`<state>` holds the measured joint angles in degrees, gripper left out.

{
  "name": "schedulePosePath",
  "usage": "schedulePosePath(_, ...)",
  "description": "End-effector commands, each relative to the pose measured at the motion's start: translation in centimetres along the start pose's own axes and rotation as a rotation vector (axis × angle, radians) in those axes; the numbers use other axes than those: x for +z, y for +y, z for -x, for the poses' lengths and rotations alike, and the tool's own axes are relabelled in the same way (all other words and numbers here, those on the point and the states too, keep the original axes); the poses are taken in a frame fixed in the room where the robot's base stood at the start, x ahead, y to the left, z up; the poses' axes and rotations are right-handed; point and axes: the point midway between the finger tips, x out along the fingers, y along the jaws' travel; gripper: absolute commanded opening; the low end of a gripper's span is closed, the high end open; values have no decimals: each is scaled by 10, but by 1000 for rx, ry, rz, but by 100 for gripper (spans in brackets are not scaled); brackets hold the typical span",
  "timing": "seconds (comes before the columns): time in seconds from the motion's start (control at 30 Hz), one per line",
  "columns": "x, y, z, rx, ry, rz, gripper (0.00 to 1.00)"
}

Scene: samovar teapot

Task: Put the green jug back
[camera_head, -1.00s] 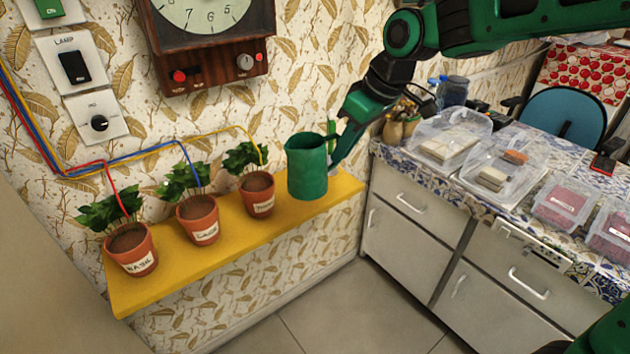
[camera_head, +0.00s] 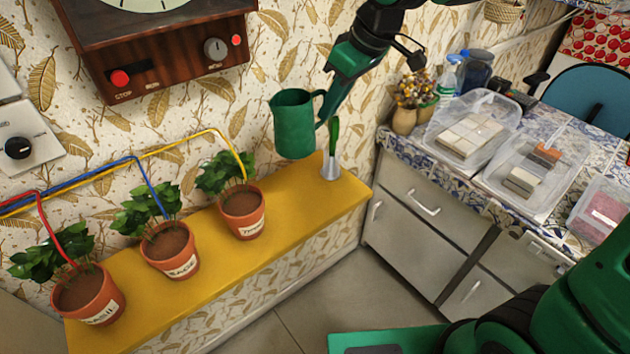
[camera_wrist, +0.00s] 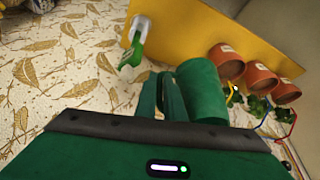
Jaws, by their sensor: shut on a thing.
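The green jug (camera_head: 295,127) is upright in the air above the right part of the yellow shelf (camera_head: 288,203). My gripper (camera_head: 325,112) is shut on the jug's handle, on its right side. In the wrist view the jug (camera_wrist: 202,90) is in front of my gripper (camera_wrist: 172,92), its handle between the fingers. I cannot tell exactly how far the jug's base is above the shelf.
A small trowel (camera_head: 332,155) with a green handle stands on the shelf, just right of the jug. Potted plants, the nearest labelled thyme (camera_head: 242,214), line the shelf's left part. A counter (camera_head: 440,160) with clear boxes is at right.

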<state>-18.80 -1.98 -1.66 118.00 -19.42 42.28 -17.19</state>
Motion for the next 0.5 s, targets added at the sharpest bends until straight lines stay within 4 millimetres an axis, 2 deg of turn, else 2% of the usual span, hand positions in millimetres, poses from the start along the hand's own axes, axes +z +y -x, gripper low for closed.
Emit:
schedulePosePath(0.2,26,13,-35,6,-4,-22,0)
schedulePosePath(0.5,55,20,-91,10,-3,-30,0)
